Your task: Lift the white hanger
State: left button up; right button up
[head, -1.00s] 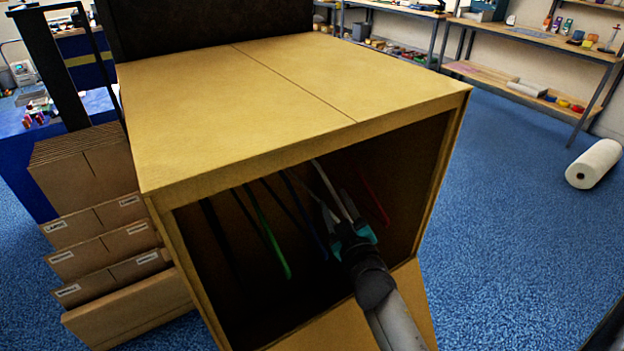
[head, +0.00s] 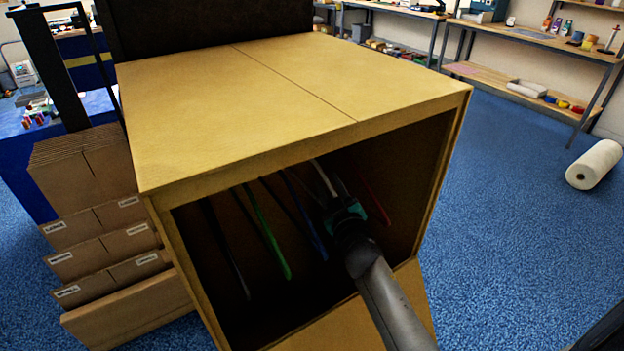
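The white hanger (head: 323,176) hangs inside the open-fronted cardboard wardrobe carton (head: 249,92), in the head view. Only a pale upper strip of it shows; the rest is hidden behind my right gripper. My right gripper (head: 338,197) reaches into the carton from the lower right and is at the white hanger. Its fingertips are dark and partly hidden, so I cannot tell whether they are closed on it. My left gripper is not in view.
A green hanger (head: 267,235), a blue hanger (head: 308,223) and a red hanger (head: 374,199) hang beside the white one, with dark ones among them. Stacked cardboard (head: 105,225) stands left of the carton. A white roll (head: 594,164) lies on the open blue floor at right.

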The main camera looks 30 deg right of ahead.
grip_shut()
dwell(0.5)
jog(key=shift+r+p, duration=0.5)
jog(key=shift+r, duration=0.35)
notch_tip(320, 180, up, 3)
jog(key=shift+f+p, duration=0.2)
jog(key=shift+p, duration=0.55)
jog(key=v, duration=1.8)
jog(key=shift+f, duration=0.4)
jog(key=shift+s+d, duration=0.1)
